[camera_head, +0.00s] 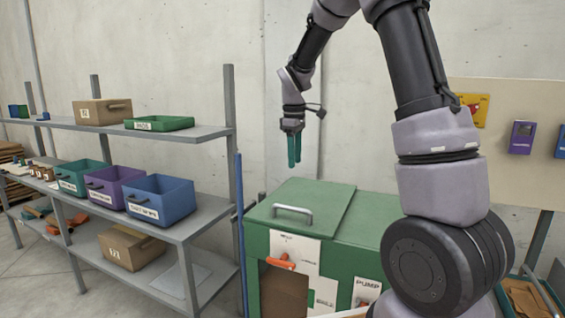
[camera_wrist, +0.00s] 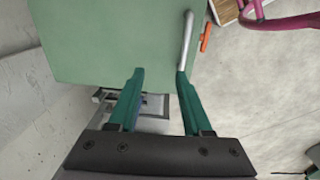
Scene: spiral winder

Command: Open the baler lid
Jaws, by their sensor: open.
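The baler is a green box; its lid (camera_head: 300,208) is a flat green panel on top, lying closed. A grey metal bar handle (camera_head: 292,213) stands near the lid's front edge. My gripper (camera_head: 294,165) hangs pointing down above the lid's back part, open and empty, apart from the handle. In the wrist view the green lid (camera_wrist: 110,45) fills the upper left. The handle (camera_wrist: 186,42) runs along its right edge, beyond the tip of the right green finger. My gripper (camera_wrist: 158,75) shows two spread fingers there with nothing held between them.
An orange lever (camera_head: 280,262) sits on the baler's front, below the handle. A grey shelf (camera_head: 215,133) with bins such as the blue bin (camera_head: 160,198) stands to the left. A board (camera_head: 500,125) with small boxes is at the right.

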